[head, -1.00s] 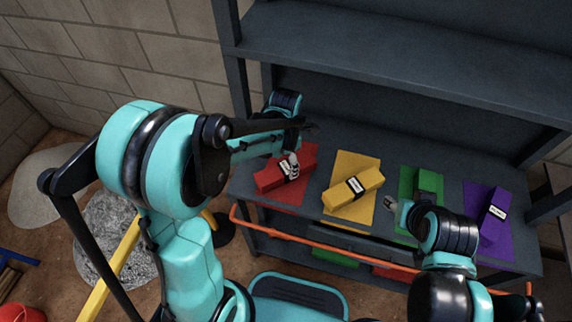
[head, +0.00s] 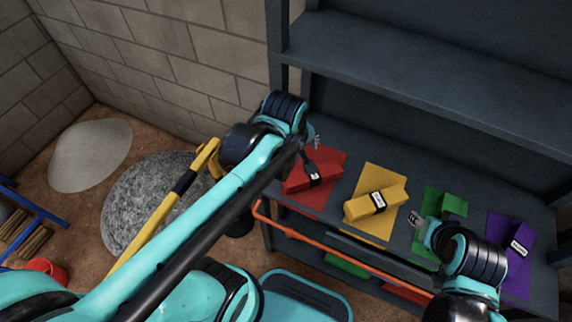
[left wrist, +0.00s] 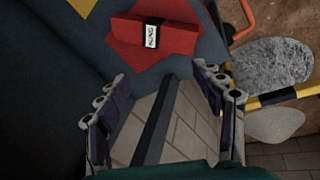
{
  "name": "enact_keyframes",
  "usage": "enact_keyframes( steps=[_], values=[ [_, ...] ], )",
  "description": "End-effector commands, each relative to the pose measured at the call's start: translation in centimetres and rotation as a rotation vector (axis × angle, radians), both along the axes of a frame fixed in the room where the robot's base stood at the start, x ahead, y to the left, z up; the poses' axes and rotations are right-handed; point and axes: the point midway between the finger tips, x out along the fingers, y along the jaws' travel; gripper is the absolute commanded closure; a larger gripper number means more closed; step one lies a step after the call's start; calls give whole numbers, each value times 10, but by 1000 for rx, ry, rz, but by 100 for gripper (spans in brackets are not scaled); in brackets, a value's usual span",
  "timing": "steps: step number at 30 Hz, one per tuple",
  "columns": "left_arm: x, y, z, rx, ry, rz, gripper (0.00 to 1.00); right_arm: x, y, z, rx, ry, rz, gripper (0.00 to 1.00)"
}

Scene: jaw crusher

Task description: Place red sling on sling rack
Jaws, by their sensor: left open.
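The red sling (head: 326,176), a folded block with a black-and-white label, lies on a red mat (head: 330,157) at the left end of the dark rack's shelf (head: 395,163). The left wrist view also shows the sling (left wrist: 183,38), lying at an angle on the mat (left wrist: 174,10). My left gripper (head: 315,142) is just behind and above the red mat; the left wrist view shows its fingers (left wrist: 165,105) spread, empty and apart from the sling. My right gripper (head: 416,221) is by the green mat's left edge; its jaw opening is too small to tell.
Yellow (head: 368,206), green (head: 453,205) and purple (head: 520,244) slings lie on matching mats to the right. An orange rail (head: 320,246) runs along the rack's front. An upper shelf (head: 430,60) overhangs behind. A yellow-black bar (head: 165,207) stands left.

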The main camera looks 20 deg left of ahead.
Motion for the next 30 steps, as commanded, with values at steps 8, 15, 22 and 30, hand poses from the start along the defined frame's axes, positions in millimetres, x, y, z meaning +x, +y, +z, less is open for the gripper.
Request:
enact_keyframes(
  steps=[8,15,22,30],
  values=[
    [-45,14,7,355,-213,-724,33,0,0,0,0,0,0,60],
    [-55,17,6,509,-265,-950,33,0,0,0,0,0,0,60],
    [-55,17,6,515,-267,-960,33,0,0,0,0,0,0,60],
    [-55,17,6,513,-266,-959,33,0,0,0,0,0,0,60]
  ],
)
